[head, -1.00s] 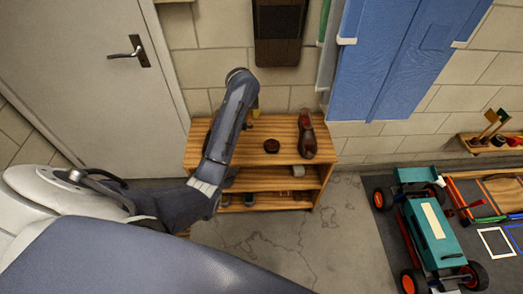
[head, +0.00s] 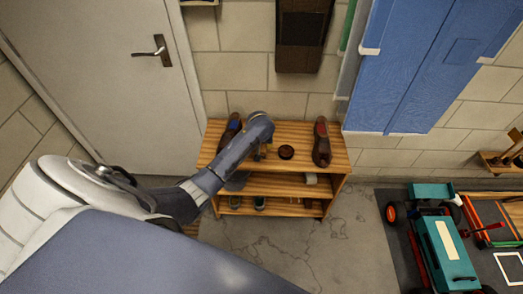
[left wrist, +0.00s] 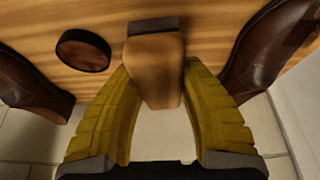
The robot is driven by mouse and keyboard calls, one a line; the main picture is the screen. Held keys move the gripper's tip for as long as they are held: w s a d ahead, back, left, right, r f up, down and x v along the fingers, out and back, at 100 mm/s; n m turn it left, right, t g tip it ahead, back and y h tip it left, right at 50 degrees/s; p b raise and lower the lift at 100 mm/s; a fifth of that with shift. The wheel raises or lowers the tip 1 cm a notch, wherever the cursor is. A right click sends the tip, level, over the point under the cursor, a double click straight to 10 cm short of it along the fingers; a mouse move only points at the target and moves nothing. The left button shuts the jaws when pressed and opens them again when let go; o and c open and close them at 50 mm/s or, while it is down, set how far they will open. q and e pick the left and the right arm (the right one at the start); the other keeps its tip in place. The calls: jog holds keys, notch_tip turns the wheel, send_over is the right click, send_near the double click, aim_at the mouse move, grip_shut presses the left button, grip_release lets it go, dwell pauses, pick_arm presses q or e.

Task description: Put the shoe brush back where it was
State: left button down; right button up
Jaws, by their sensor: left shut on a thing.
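The shoe brush (left wrist: 160,75) has a tan wooden body and dark bristles in the left wrist view. The yellow fingers of my left gripper (left wrist: 158,85) are shut on its wooden body. In the head view my left gripper (head: 262,153) is at the top of the wooden shelf unit (head: 262,187), between a shoe on the left and a round dark tin on the right. The arm hides most of the brush there. I cannot tell whether the bristles touch the board. My right gripper is not in view.
The round tin (head: 287,152) stands close beside the gripper. A brown shoe (head: 232,128) is to the left and another (head: 321,145) to the right on the top board. Small items sit on lower shelves. A blue cabinet (head: 415,65) hangs at upper right.

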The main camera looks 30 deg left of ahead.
pick_arm(q)
jog(key=shift+f, duration=2.2)
jog(key=c, duration=0.9)
grip_release()
jog(key=shift+f, duration=0.1)
